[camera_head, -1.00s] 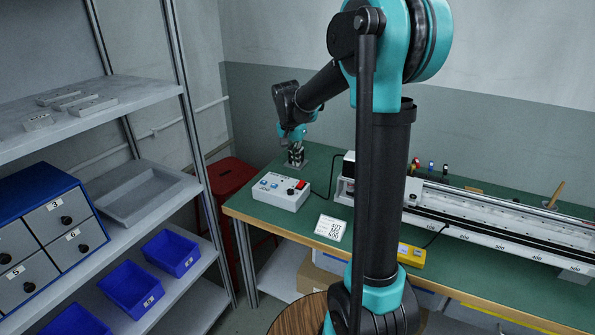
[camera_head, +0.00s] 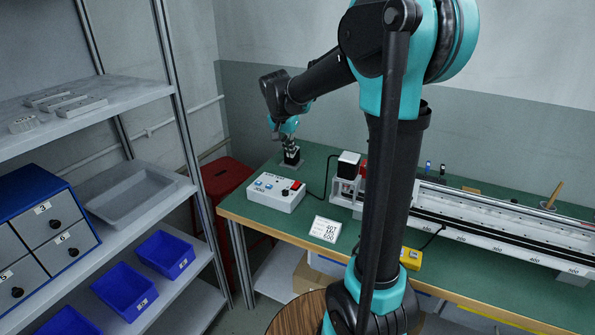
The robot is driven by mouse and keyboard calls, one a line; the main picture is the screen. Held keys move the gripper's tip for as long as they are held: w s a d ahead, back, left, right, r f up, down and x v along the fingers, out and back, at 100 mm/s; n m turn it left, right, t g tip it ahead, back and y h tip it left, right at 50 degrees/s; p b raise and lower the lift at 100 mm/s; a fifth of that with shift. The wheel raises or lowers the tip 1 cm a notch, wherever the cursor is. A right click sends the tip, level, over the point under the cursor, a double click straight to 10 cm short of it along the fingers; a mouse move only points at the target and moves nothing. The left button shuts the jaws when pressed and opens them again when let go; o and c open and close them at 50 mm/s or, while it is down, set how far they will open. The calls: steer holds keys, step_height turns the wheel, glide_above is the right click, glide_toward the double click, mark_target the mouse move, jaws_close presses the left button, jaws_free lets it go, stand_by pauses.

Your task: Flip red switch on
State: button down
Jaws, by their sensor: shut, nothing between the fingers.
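A white control box (camera_head: 269,200) sits on the near left part of the green workbench. My gripper (camera_head: 291,161) points down behind the box, near a small grey plate on the bench. It appears apart from the switch. The fingers are shut with nothing seen between them, and the tips are small and dark.
A gantry rail (camera_head: 480,222) runs along the bench to the right, with a motor block (camera_head: 348,164) at its left end. A red stool (camera_head: 226,180) and a shelf with blue bins (camera_head: 165,254) are left.

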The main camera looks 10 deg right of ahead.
mark_target(297, 182)
steer(key=x, duration=1.4)
steer(key=shift+s, duration=0.1)
steer(key=shift+w+d+f+g+y, duration=0.2)
steer(key=shift+w+f+g+y, duration=0.1)
steer(key=shift+g, duration=0.2)
steer(key=shift+s+a, duration=0.15)
steer(key=shift+s+a+r, duration=0.1)
steer(key=shift+s+a, duration=0.35)
steer(key=shift+s, duration=0.2)
